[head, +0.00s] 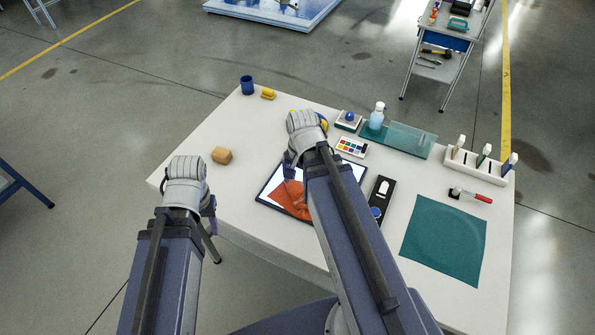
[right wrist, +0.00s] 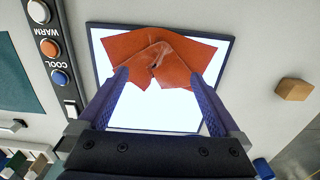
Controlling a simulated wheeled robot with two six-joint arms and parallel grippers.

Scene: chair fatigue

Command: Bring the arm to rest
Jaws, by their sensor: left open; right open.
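My right gripper (right wrist: 159,77) is open and empty in the right wrist view, its two fingers apart above an orange folded piece (right wrist: 140,48). The piece lies on a white lit panel with a dark frame (right wrist: 160,118). In the head view, my right arm partly hides the orange piece (head: 291,203) and the panel (head: 273,184); my right gripper (head: 292,164) hangs over the panel's far side. My left gripper (head: 210,214) is open at the table's left front edge, away from objects. Its fingers are partly hidden by the wrist.
The table's left part is mostly clear.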

